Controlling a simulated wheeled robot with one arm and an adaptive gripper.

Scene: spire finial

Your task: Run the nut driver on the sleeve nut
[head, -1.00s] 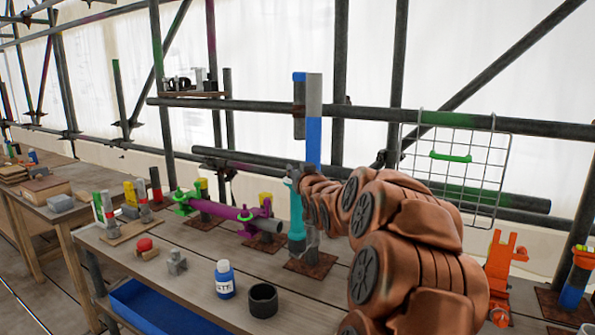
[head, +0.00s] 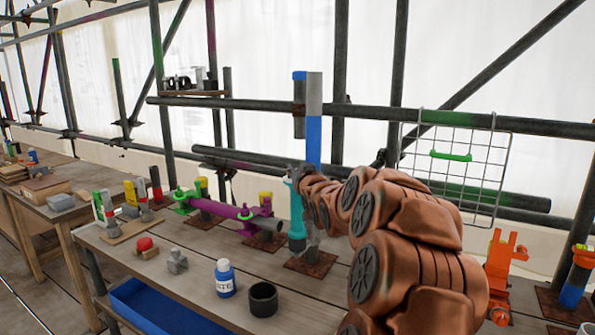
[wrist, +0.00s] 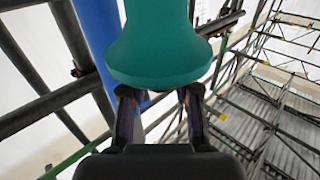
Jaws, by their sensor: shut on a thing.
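A teal tool (head: 296,212), which looks like the nut driver, stands upright over a rusty base plate (head: 305,264) on the bench. My gripper (wrist: 158,105) is shut on the teal tool. In the wrist view its flared teal body (wrist: 160,50) fills the top centre, with a finger on either side below it. In the head view my copper-coloured arm hides most of the gripper. I cannot make out the sleeve nut; the teal tool or my arm may hide it. A purple tube (head: 226,208) with green clamps lies left of the tool.
A blue and grey upright (head: 314,120) rises just behind the tool, near dark horizontal scaffold tubes. An orange fixture (head: 502,268) is to the right. A wire rack (head: 455,160) hangs behind.

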